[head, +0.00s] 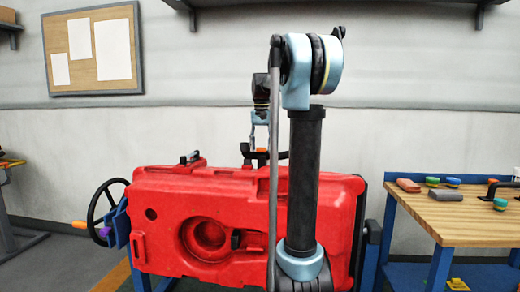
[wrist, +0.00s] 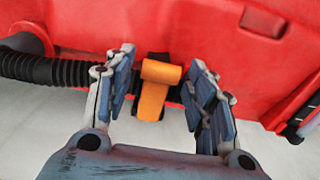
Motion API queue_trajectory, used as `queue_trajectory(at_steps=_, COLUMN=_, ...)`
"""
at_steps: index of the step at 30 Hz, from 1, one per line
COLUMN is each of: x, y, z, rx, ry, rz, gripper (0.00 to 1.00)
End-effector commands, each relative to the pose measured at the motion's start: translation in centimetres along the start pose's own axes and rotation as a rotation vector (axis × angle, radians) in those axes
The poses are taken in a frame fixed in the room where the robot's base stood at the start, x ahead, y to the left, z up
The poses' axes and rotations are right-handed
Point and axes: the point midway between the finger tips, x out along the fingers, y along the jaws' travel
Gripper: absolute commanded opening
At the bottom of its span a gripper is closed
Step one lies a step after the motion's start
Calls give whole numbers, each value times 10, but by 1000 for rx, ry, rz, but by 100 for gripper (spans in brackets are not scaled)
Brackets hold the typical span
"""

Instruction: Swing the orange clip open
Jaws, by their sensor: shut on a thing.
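The orange clip (wrist: 154,88) is in the middle of the wrist view, a short orange strap over a black piece beside the red tank (wrist: 200,30). My gripper (wrist: 162,70) has one finger on each side of the clip and is shut on it. Small gaps seem to show beside the orange part, and the exact contact is hidden. In the head view, my gripper (head: 259,145) reaches down behind the top edge of the red tank (head: 170,220). A small bit of the orange clip (head: 262,153) shows there.
A black ribbed hose (wrist: 45,70) runs along the tank to the clip. A black handwheel (head: 105,205) stands at the tank's left. A wooden workbench (head: 445,222) with small objects stands at the right. My arm covers part of the tank.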

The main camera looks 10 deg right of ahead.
Motion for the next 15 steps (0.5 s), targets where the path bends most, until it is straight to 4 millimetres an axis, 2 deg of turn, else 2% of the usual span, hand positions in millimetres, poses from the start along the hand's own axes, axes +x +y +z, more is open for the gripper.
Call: queue_trajectory(at_steps=15, x=-29, y=0, z=-32, rx=3, ry=8, rz=-6, gripper=8)
